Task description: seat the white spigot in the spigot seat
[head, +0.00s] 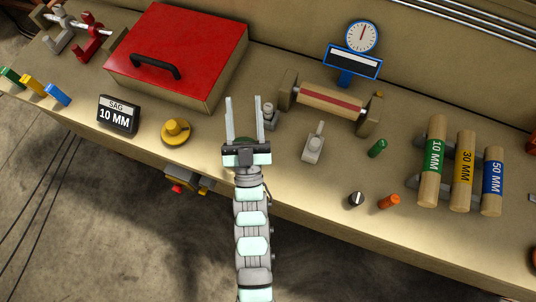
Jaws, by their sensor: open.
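A small short cylinder with a white end and a dark side, which looks like the white spigot (356,199), is on the bench near its front edge, right of my gripper. My gripper (245,108) is open and empty, its two fingers pointing to the back of the bench, in front of the red-lidded box. A grey block with a raised pin or lever (313,148) stands between gripper and spigot. A smaller grey fitting (270,115) is just right of the right finger. I cannot tell which of these is the spigot seat.
An orange cylinder (389,202) and a green one (377,148) are near the spigot. A roller in end blocks (330,105), a dial gauge (361,37) and labelled rolls (463,172) stand behind and right. The red-lidded box (184,47) and yellow knob (176,132) are left.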

